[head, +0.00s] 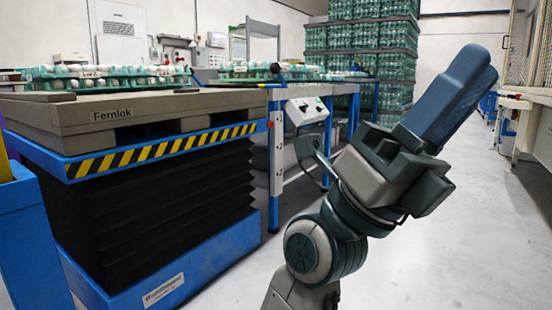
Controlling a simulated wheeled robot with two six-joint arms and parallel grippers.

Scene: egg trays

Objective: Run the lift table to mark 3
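The lift table (150,212) stands at the left, with a blue base, black folded bellows and a yellow-black striped edge below its top. It is raised, with the bellows stretched out. A grey pallet marked "Fernlok" (55,118) lies on it and bears egg trays (110,83). A pale control box (306,111) with small buttons is fixed to the blue bench just right of the lift table. My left gripper is out of view.
A blue-framed bench (345,88) with more egg trays (265,72) runs behind the lift table. Stacked green crates (362,38) stand at the back. A pale bench (530,105) lines the right. The grey floor (440,255) between is clear.

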